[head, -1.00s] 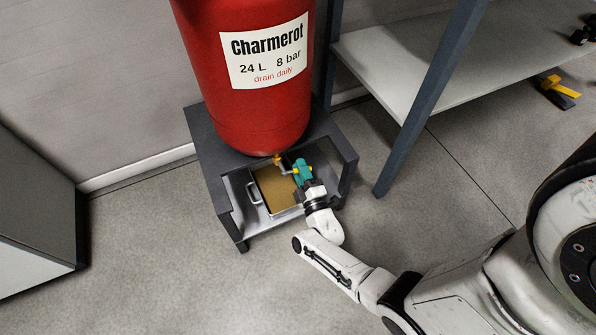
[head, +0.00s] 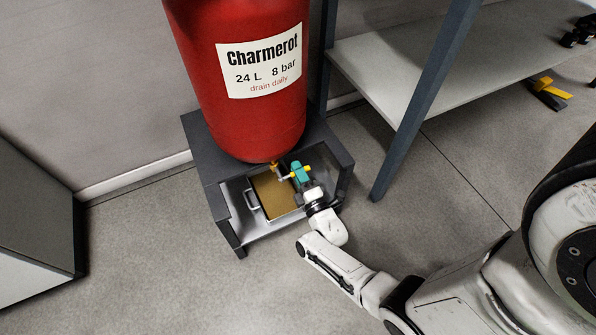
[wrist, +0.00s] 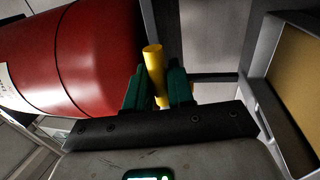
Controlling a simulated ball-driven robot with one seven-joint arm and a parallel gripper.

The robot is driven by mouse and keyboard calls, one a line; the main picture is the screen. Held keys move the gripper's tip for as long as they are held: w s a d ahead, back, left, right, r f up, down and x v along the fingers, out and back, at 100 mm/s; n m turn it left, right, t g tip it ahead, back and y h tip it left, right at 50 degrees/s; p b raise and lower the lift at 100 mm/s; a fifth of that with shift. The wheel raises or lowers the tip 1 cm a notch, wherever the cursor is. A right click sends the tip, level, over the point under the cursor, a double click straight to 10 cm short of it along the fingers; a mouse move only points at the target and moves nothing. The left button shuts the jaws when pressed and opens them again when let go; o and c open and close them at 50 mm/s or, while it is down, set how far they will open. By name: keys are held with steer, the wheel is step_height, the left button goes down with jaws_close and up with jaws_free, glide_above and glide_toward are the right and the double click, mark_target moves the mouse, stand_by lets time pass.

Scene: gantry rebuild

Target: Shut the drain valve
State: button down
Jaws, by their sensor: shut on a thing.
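The drain valve (head: 275,167) is a small brass-coloured fitting under the red tank (head: 240,125). Its yellow handle (wrist: 154,62) stands between the green fingers of my gripper (wrist: 156,78) in the wrist view. My gripper (head: 301,174) is shut on this handle, just below and right of the tank's bottom in the head view. The handle's yellow end (head: 308,168) shows beside the teal fingers. The fingers hide part of the handle, and the exact angle of the valve is hard to tell.
The tank sits on a dark grey stand (head: 197,150). Below the valve is a tray with a tan inside (head: 270,193) and a metal handle (head: 251,199). A shelf leg (head: 412,125) rises close on the right. A grey cabinet (head: 40,215) is at left. Floor in front is clear.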

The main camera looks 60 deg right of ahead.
steer(key=c, duration=1.1)
jaws_free()
steer(key=p+v, duration=0.1)
steer(key=v, duration=1)
steer(key=shift+w, duration=0.1)
